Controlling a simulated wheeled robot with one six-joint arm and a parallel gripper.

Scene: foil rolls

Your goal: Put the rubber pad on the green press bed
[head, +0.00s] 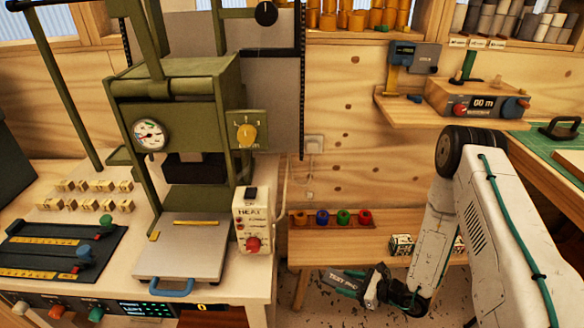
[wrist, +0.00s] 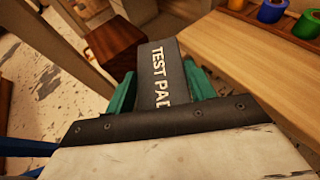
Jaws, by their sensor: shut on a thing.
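The rubber pad (head: 340,281) is a dark flat block lettered "TEST PAD". My gripper (head: 368,283) is shut on it, low in front of the wooden bench at the right of centre. In the wrist view, the pad (wrist: 158,60) sticks out lengthwise between the two green fingers of my gripper (wrist: 160,88). Its near end is hidden by the dark gripper edge. The green press (head: 175,110) stands at the left. Its bed is a pale grey plate (head: 182,252) with a blue handle in front and a yellow strip at the back; no pad lies on it. The pad is well right of the bed.
A white heater box (head: 252,220) with a red knob stands right of the bed. A black slider panel (head: 55,250) and small yellow blocks lie left of it. Several coloured rolls (head: 343,217) sit on the low wooden bench. The press head overhangs the bed's back.

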